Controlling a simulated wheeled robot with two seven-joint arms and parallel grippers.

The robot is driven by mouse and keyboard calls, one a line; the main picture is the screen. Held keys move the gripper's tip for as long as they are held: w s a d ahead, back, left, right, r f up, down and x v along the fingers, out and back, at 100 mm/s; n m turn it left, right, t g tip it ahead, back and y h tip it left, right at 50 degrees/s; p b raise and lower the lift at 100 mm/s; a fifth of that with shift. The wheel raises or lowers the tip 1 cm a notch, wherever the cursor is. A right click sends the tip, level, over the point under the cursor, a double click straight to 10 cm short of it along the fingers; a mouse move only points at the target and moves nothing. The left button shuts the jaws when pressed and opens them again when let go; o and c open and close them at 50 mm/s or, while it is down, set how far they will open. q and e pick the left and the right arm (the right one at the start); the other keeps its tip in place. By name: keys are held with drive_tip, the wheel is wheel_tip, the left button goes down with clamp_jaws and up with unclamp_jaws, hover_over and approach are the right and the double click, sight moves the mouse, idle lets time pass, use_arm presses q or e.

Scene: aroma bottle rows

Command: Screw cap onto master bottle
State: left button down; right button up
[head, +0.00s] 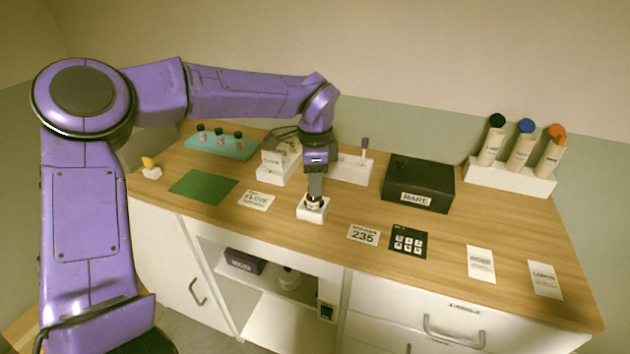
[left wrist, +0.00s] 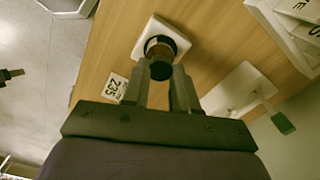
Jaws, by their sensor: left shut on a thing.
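My left gripper (head: 314,198) points down over a small white holder (head: 312,214) in the middle of the counter. In the left wrist view its two fingers (left wrist: 162,66) are closed around a black cap (left wrist: 161,71). The cap sits at the top of a brown master bottle (left wrist: 157,48), which stands in the white holder (left wrist: 146,36). Whether the threads are engaged cannot be seen. In the head view the fingers cover most of the bottle. My right gripper is not in view.
A black box (head: 418,186) and a white rack (head: 510,178) with three capped tubes stand to the right. A teal tray (head: 221,146) with small bottles and a green mat (head: 203,187) lie to the left. Cards, including one reading 235 (head: 363,235), lie near the front edge.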

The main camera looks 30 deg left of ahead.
use_arm(q)
drive_tip(key=c, duration=0.8)
unclamp_jaws()
drive_tip(key=shift+f, duration=0.1)
drive_tip(key=shift+c, duration=0.3)
wheel_tip(320, 180, up, 7)
drive_tip(key=p, duration=0.3)
drive_tip(key=shift+p, duration=0.4)
